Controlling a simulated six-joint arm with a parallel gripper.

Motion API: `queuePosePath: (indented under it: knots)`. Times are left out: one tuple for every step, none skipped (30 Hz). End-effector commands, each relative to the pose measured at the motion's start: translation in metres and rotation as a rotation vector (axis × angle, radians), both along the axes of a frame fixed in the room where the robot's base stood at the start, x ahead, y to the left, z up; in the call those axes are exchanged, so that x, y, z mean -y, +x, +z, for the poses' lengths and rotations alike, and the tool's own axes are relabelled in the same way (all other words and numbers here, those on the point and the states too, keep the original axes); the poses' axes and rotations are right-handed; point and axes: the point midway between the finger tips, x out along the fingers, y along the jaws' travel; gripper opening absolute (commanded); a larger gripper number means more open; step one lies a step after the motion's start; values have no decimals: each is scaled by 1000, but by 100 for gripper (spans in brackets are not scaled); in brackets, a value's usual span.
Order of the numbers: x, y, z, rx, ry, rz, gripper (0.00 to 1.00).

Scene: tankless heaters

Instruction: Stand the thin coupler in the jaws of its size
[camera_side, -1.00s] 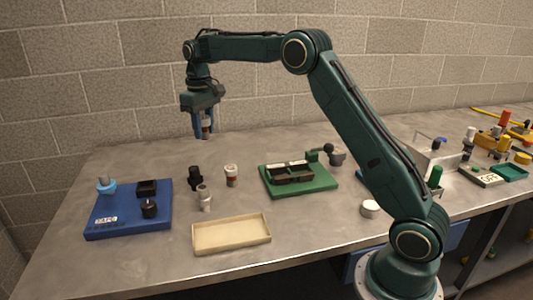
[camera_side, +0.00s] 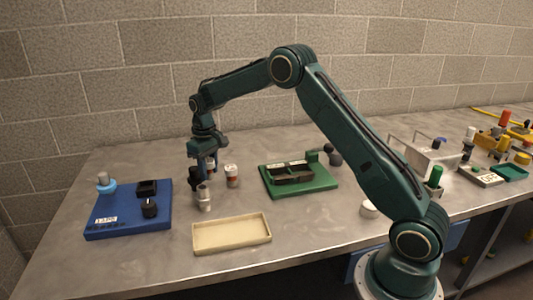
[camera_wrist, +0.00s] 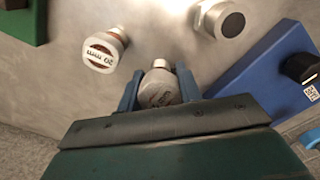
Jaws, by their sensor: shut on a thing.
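My gripper (camera_side: 205,166) is low over the left-middle of the bench. In the wrist view, the fingers (camera_wrist: 158,92) are shut on a coupler (camera_wrist: 158,90) with a pale, lettered end and a narrower tip; its lettering is unreadable. Another coupler (camera_side: 231,176) with a white top and brown band stands to the right; its top reads "20 mm" in the wrist view (camera_wrist: 102,51). A grey coupler (camera_side: 204,199) stands in front of my gripper. A green base (camera_side: 275,189) carries black jaws (camera_side: 292,176) with white labels. I cannot tell the jaw sizes.
A blue board (camera_side: 118,222) with black fittings lies left, an empty tan tray (camera_side: 231,236) in front. A white cap (camera_side: 369,209) is to the right. Bench between the grey coupler and green base is mostly clear.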

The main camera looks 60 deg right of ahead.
Motion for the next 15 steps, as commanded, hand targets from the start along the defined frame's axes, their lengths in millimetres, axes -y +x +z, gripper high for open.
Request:
queuePosePath:
  knots:
    - [0,0,0,0,0,0,8]
    - [0,0,-1,0,0,0,8]
    - [0,0,-3,0,0,0,8]
    - [0,0,-5,-1,0,0,8]
    - [0,0,-7,-1,0,0,8]
    - [0,0,-11,-1,0,0,8]
    - [0,-1,-15,-2,0,0,8]
    - [0,-1,-19,-3,1,0,8]
    - [0,0,-24,-2,0,0,8]
    - [0,0,-27,-2,0,0,8]
    - [0,0,-30,-2,0,0,8]
    - [0,0,-34,-2,0,0,8]
    - [0,0,-37,-1,0,0,8]
    - [0,0,-39,-1,0,0,8]
    - [0,0,-41,-1,0,0,8]
